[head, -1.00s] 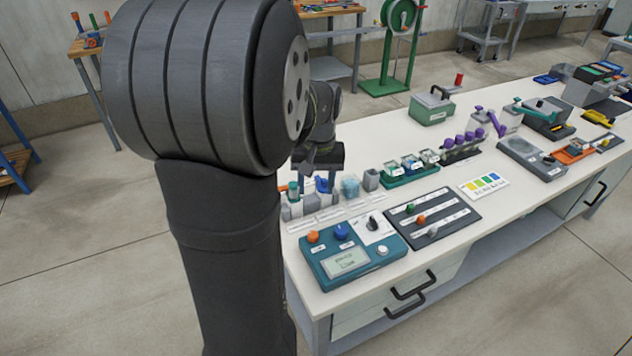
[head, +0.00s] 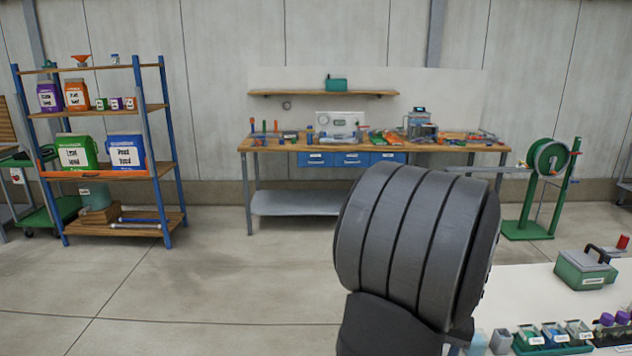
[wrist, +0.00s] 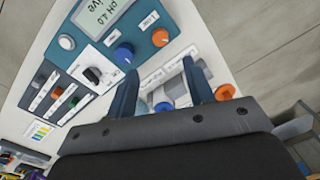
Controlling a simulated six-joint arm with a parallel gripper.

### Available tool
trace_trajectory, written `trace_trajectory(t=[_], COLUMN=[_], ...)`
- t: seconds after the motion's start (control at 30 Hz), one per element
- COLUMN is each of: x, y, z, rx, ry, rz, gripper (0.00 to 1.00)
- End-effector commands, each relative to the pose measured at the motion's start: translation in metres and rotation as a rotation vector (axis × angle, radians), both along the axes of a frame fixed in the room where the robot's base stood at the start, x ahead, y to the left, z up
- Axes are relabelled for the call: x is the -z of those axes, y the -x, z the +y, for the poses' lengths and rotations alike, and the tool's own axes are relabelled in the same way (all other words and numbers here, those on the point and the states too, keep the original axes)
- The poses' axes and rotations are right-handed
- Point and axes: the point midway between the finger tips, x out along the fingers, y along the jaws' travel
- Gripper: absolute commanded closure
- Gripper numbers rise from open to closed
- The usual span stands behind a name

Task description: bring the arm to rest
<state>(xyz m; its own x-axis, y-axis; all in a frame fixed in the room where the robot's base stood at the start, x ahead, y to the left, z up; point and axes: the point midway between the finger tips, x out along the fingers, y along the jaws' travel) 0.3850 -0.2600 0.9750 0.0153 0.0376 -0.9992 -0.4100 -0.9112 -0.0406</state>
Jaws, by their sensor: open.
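My gripper (wrist: 159,72) shows in the wrist view with its two dark blue fingers apart and nothing between them. It is above the white bench top (wrist: 240,30), over a small grey holder with a blue-topped item (wrist: 163,106) and an orange-topped item (wrist: 225,92). I cannot tell the exact height or whether a finger touches anything. In the head view a thick dark link of my arm fills the lower middle, and my gripper is not visible there.
A teal control box (wrist: 145,20) with a display and knobs lies near the fingers. The head view shows a blue shelf rack (head: 168,200), a wooden workbench (head: 450,147), a green hose reel (head: 547,157) and a green case (head: 580,272). Open floor lies left.

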Motion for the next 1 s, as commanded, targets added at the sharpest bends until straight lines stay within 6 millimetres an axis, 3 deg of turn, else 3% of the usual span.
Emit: trace_trajectory(t=[0.3, 0.5, 0.7, 1.0], x=[0.065, 0.096, 0.112, 0.116], y=[0.0, -0.001, -0.002, -0.002], z=[0.003, 0.004, 0.004, 0.004], rx=[0.0, -0.001, -0.001, -0.001], ry=[-0.003, 0.0, 0.0, 0.001], rz=[0.003, 0.001, 0.0, -0.001], gripper=[0.52, 0.52, 0.52, 0.52])
